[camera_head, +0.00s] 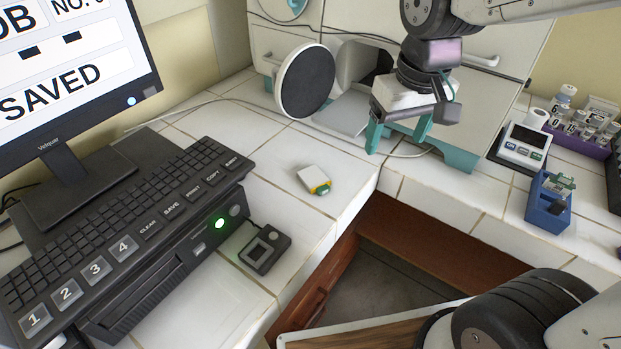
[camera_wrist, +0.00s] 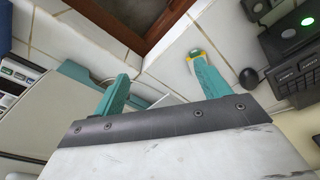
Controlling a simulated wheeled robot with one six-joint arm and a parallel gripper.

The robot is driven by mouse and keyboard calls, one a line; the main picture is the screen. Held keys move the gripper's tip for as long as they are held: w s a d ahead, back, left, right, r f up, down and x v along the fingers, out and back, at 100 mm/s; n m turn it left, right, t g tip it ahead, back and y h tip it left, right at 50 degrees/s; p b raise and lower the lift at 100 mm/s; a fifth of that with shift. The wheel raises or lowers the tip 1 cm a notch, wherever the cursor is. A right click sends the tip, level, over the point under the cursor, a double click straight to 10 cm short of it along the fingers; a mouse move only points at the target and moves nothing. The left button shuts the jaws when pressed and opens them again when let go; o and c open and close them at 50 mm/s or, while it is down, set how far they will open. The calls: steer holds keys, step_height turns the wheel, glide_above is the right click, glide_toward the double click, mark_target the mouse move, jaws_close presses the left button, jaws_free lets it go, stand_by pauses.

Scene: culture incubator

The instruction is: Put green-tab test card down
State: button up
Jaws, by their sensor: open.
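A white test card with a yellow band and green tab (camera_head: 314,180) lies on the white tiled counter, close to its front edge. My gripper (camera_head: 398,138) is open and empty, above and to the right of the card in the head view. In the wrist view, the fingers (camera_wrist: 160,72) are spread wide with nothing between them. There the card's yellow and green end (camera_wrist: 196,53) shows beside the right fingertip, which hides part of it. The gripper and card look apart.
An incubator with its round door (camera_head: 305,80) open stands behind. A black keyboard unit (camera_head: 120,225) and small black device (camera_head: 265,249) are at left. A blue holder (camera_head: 547,212) and a white meter (camera_head: 523,147) stand right. An open drawer gap (camera_head: 400,255) lies in front.

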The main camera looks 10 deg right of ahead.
steer(key=w+a+f+n, duration=0.1)
steer(key=w+a+f, duration=0.4)
steer(key=w, duration=0.1)
steer(key=n, duration=0.2)
glide_above(315, 179)
steer(key=f, duration=0.5)
steer(key=shift+s+d+f, duration=0.1)
steer(key=shift+d+f, duration=0.15)
steer(key=shift+f, duration=0.1)
step_height(315, 179, down, 8)
steer(key=shift+a+f, duration=0.1)
steer(key=shift+a, duration=0.05)
steer(key=c, duration=1.1)
